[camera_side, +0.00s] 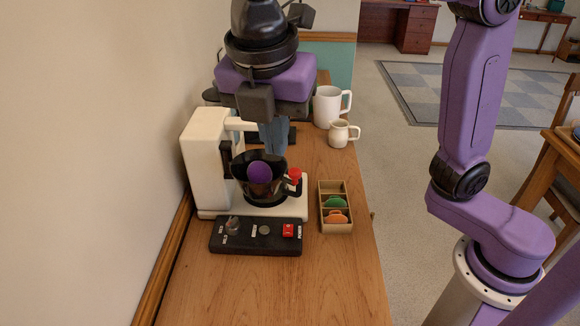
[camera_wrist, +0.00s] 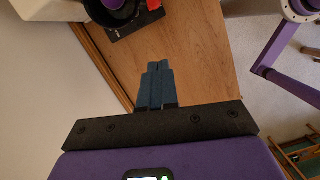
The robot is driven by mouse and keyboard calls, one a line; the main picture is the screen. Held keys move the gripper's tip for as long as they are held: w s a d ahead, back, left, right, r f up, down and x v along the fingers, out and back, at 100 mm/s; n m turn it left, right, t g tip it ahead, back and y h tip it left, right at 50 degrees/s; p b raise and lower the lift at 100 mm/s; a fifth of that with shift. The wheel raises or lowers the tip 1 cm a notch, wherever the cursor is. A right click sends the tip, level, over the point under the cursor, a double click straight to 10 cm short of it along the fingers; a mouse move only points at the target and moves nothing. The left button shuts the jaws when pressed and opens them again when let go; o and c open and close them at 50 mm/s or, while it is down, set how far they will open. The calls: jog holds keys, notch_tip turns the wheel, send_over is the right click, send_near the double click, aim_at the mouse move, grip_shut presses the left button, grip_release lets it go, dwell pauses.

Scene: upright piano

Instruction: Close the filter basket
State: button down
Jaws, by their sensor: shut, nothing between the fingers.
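The white coffee machine (camera_side: 203,150) stands against the wall on the left. A black cone-shaped filter basket (camera_side: 240,168) shows at its front, with a round purple thing (camera_side: 259,172) in or against it. A black handle with a red tip (camera_side: 295,175) sticks out to the right. The basket's dark rim (camera_wrist: 118,18) and the red part (camera_wrist: 154,4) are cut by the top edge of the wrist view. My gripper (camera_side: 274,152) is shut and empty, its blue fingers pointing down just above or behind the basket. Its fingertips (camera_wrist: 157,66) meet in the wrist view; contact cannot be told.
A black control panel (camera_side: 270,242) with knobs and a red switch lies in front of the machine. A wooden box (camera_side: 324,222) with green and orange items stands to the right. A white mug (camera_side: 325,105) and small jug (camera_side: 339,134) stand behind. The wooden top (camera_side: 330,285) is clear in front.

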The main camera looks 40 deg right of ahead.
jog(key=w+d+f, duration=0.3)
jog(key=d+f, duration=0.2)
jog(key=f, duration=0.5)
jog(key=shift+d, duration=0.15)
jog(key=shift+d, duration=0.2)
